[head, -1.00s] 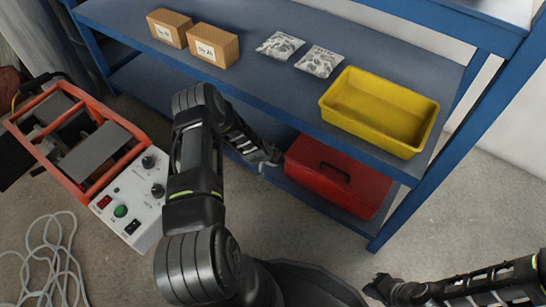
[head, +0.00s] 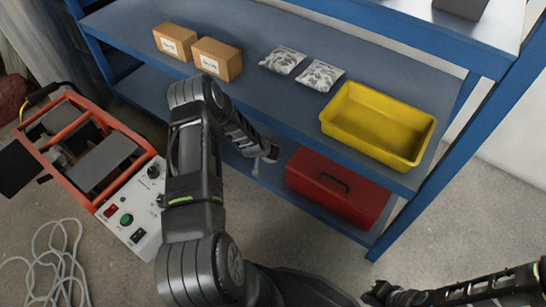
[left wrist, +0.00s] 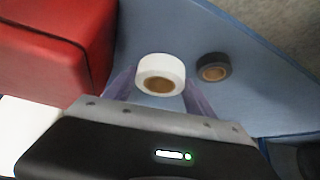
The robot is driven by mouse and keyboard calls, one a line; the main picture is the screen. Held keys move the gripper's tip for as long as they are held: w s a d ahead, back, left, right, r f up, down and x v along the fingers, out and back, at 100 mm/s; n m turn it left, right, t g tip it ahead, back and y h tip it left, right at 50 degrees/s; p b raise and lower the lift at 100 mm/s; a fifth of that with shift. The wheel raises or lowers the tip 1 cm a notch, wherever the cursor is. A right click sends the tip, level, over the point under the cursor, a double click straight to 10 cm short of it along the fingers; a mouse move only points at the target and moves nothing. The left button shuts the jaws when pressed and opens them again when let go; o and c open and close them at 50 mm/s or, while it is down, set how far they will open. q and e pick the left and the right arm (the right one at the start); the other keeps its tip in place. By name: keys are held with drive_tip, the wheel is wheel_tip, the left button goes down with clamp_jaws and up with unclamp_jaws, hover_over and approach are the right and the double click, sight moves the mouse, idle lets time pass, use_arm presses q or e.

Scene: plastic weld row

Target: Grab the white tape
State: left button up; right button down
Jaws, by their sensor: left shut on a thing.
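The white tape (left wrist: 160,66), a roll with a brown core, is in the left wrist view between the fingers of my left gripper (left wrist: 158,84). The gripper is shut on it. In the head view my left gripper (head: 265,157) is at the lower shelf, left of the red toolbox, and the tape cannot be made out there. My right gripper (head: 377,291) is low at the front right, away from the shelf; its fingers are too small and dark to judge.
A dark tape roll (left wrist: 213,67) lies right of the white one on the blue shelf (left wrist: 260,100). The red toolbox (head: 335,188) stands beside my left gripper. Above are a yellow bin (head: 376,144), two cartons (head: 217,58) and two bags (head: 319,75). An orange-framed machine (head: 97,160) stands left.

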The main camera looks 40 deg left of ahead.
use_arm(q)
drive_tip(key=a+b, duration=0.1)
drive_tip(key=a, duration=1.7)
drive_tip(key=shift+s+a+f, duration=0.15)
drive_tip(key=shift+s+f, duration=0.05)
drive_tip(key=shift+s, duration=0.1)
